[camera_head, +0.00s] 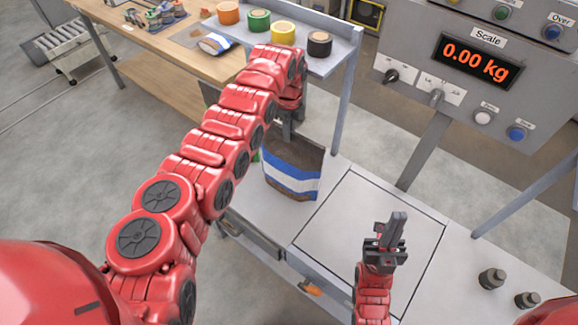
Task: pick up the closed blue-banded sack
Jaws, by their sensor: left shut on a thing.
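The blue-banded sack (291,178), brown with a blue and white band, stands upright on the pale bench at the left edge of the square scale plate. My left gripper (286,130) reaches down from above and is shut on the sack's top edge. My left forearm hides part of the gripper and the sack's left side. My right gripper (392,228) is above the scale plate (345,222), apart from the sack, its fingers close together with nothing between them.
A shelf behind holds orange, green, yellow and black rolls (283,32). The scale display (476,61) reads 0.00 kg. Two dark weights (492,278) stand at the right.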

